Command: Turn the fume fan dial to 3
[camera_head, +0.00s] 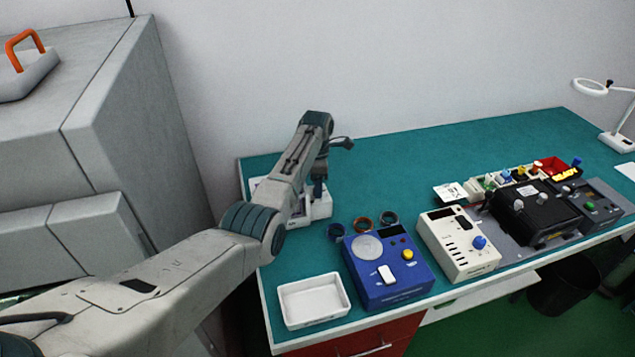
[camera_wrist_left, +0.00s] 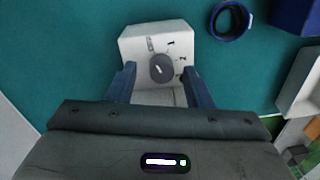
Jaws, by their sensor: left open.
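The fume fan dial is a dark grey round knob (camera_wrist_left: 162,68) on a white control box (camera_wrist_left: 150,38), with marks that look like 1 and 2 around it in the left wrist view. I cannot tell for sure which mark the knob points at. My left gripper (camera_wrist_left: 160,74) is open, with one dark finger on each side of the knob; I cannot tell whether they touch it. In the head view the box (camera_head: 318,208) is partly hidden under my left gripper (camera_head: 318,189) at the bench's left end. My right gripper is not in view.
On the teal bench (camera_head: 400,155), several small rings (camera_head: 362,224) lie near a blue device (camera_head: 393,290). A white tray (camera_head: 313,301) stands at the front edge. A cream device (camera_head: 457,246) and a black device (camera_head: 535,210) are further right.

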